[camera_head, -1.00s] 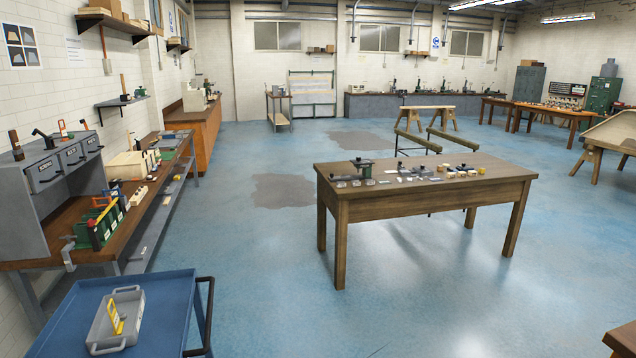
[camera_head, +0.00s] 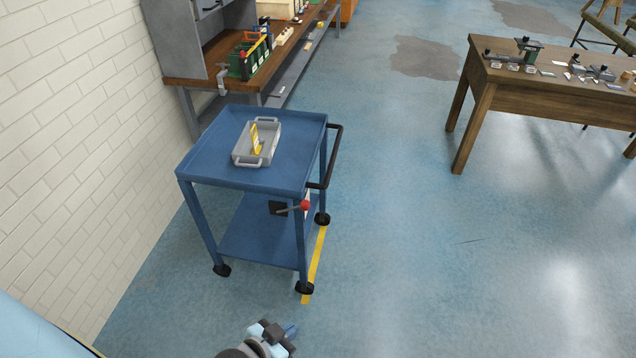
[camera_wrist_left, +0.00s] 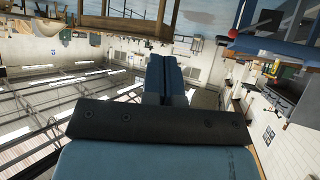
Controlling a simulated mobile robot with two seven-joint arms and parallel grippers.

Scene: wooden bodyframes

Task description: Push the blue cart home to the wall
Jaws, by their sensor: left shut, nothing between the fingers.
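The blue cart (camera_head: 212,163) stands upright on its wheels at the left centre of the head view. A strip of floor shows between its lower left side and the white brick wall (camera_head: 85,140). A black push handle (camera_head: 334,158) is on its right side, and a lever with a red knob (camera_head: 304,205) sticks out near the front right leg. My left gripper (camera_head: 286,332) is low in front of the cart, apart from it. In the left wrist view its fingers (camera_wrist_left: 165,78) are together with nothing between them. My right gripper is not in view.
A grey tray (camera_head: 268,150) with a yellow item lies on the cart top. A yellow floor line (camera_head: 314,265) runs along the cart's right wheels. A workbench (camera_head: 212,72) stands behind it. A wooden table (camera_head: 535,98) is at right. The floor between is clear.

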